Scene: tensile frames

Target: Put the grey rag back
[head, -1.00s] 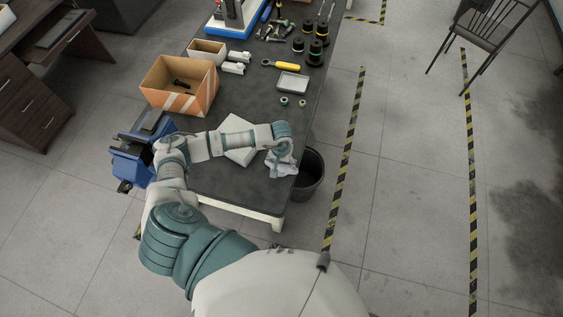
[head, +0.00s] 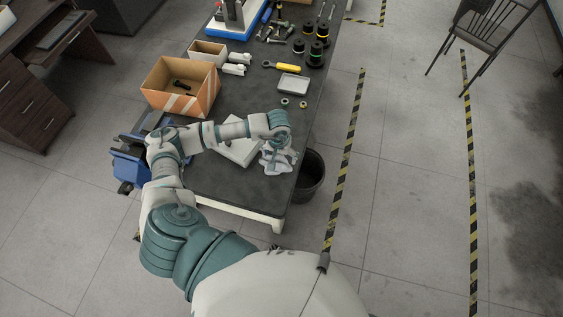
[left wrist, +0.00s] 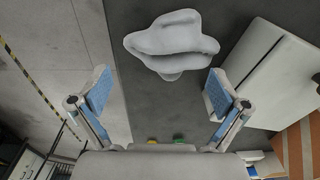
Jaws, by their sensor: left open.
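The grey rag (head: 277,166) lies crumpled on the dark workbench top (head: 222,182), near its right edge. In the left wrist view, the rag (left wrist: 172,42) lies beyond the fingertips, a little right of the middle. My left gripper (left wrist: 157,88) is open, its two blue-padded fingers spread wide with nothing between them. In the head view, my left gripper (head: 276,148) hangs over the rag and hides part of it. The wrist view shows the rag apart from both fingers. My right gripper is not in view.
A white flat box (head: 238,153) lies left of the rag, partly under my forearm. A black bin (head: 312,178) stands on the floor beside the bench's right edge.

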